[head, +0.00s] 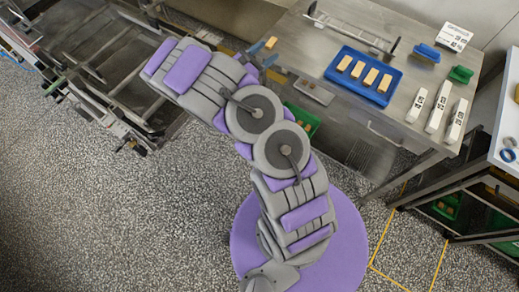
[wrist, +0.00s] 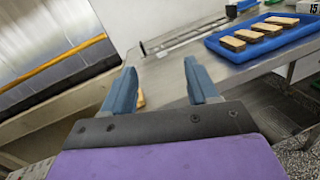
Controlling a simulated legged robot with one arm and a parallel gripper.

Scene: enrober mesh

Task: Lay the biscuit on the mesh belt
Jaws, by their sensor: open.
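A small tan biscuit (head: 271,43) lies alone at the left edge of the steel table in the head view. In the wrist view the biscuit (wrist: 141,99) shows just inside the left finger, partly hidden by it. My gripper (head: 261,57) is open and empty close to this biscuit, its blue fingers apart in the wrist view (wrist: 160,68). A long, low metal strip with end posts, which looks like the mesh belt (head: 350,33), sits along the back of the table. It also shows beyond the fingers in the wrist view (wrist: 185,37).
A blue tray (head: 331,69) with several biscuits stands mid-table. White labelled blocks (head: 437,116) and blue and green objects (head: 460,75) stand to the right. Bare steel table (head: 300,62) lies between the biscuit and the tray. A metal frame machine (head: 110,75) stands at the left.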

